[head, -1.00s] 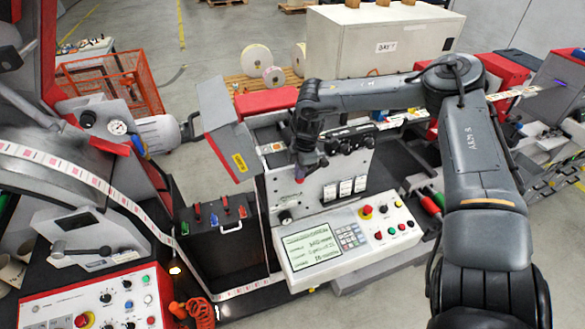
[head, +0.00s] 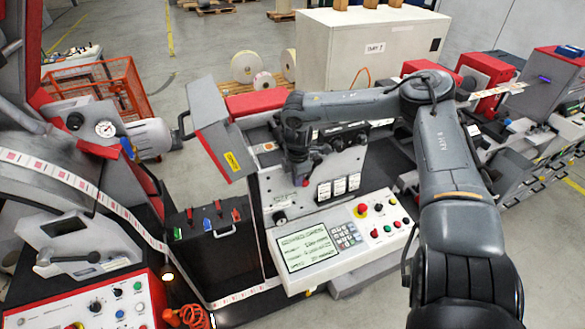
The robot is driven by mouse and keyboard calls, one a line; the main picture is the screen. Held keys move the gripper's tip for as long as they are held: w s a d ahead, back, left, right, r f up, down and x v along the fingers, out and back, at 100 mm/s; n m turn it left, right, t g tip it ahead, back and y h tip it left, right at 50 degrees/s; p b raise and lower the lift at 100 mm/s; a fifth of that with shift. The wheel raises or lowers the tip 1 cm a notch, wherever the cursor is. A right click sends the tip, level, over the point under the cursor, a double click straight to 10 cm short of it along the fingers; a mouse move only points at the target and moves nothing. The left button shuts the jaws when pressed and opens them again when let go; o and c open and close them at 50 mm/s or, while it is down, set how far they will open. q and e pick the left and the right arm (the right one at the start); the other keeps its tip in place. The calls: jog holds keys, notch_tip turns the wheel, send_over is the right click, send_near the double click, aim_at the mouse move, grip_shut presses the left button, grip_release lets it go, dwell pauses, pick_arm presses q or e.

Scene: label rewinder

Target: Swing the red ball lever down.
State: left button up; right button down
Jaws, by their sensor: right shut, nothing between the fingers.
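My right gripper (head: 299,172) is in front of the upright grey panel of the middle machine, pointing down with its fingers shut and nothing between them. A small red ball (head: 305,183), seemingly the end of the red ball lever, shows right at the fingertips. The gripper hides most of the lever's arm, so its angle is unclear. I cannot tell whether the fingers touch the ball. My left gripper is not in view.
Below the panel is a white console (head: 325,240) with a screen, keys and a red stop button. A black box (head: 212,255) with small coloured levers stands to its left. Black knobs (head: 345,138) sit close to the gripper's right. A grey hinged cover (head: 215,130) stands at upper left.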

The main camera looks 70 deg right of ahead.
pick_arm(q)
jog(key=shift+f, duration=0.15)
pick_arm(e)
jog(key=shift+s+d+f, duration=0.15)
jog(key=shift+f, duration=0.15)
pick_arm(q)
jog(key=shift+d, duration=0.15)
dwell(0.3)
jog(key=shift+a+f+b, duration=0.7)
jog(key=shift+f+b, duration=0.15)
jog(key=shift+b, duration=0.15)
pick_arm(e)
jog(key=w+a+r, duration=0.5)
jog(key=a+r, duration=0.2)
jog(key=r, duration=0.3)
jog(key=shift+w, duration=0.35)
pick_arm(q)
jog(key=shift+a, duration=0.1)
pick_arm(e)
jog(key=shift+r, duration=0.1)
